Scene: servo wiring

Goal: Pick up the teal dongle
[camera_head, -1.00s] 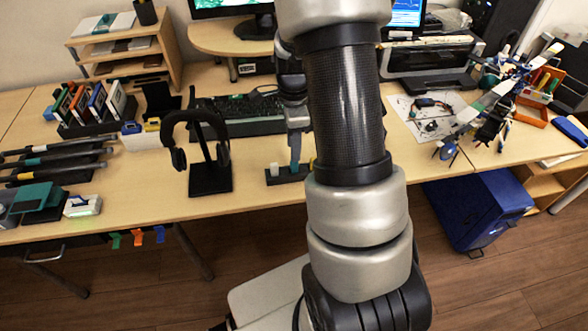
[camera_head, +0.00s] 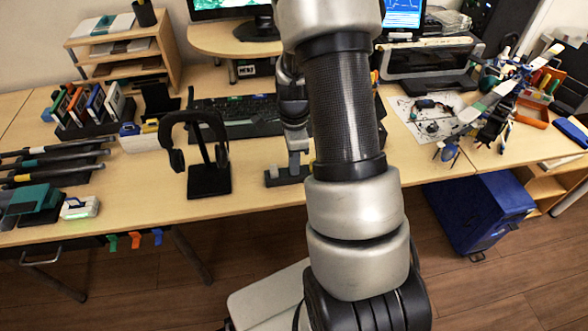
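My gripper (camera_head: 295,160) points down over a small black block (camera_head: 284,178) near the front edge of the table, left of my arm. The fingers are small and seen edge-on, so their opening does not show. A small pale piece (camera_head: 273,171) stands on the block just left of the fingertips. A bit of yellow (camera_head: 312,166) shows to their right, partly behind my arm. I cannot make out the teal dongle; the fingers or my arm may hide it.
A headphone stand with black headphones (camera_head: 207,130) stands close left of the block. A black keyboard (camera_head: 240,112) lies behind. A printer (camera_head: 428,62), a paper sheet with small parts (camera_head: 428,115) and a drone-like frame (camera_head: 490,105) are to the right. The wooden table (camera_head: 250,190) is bare in front.

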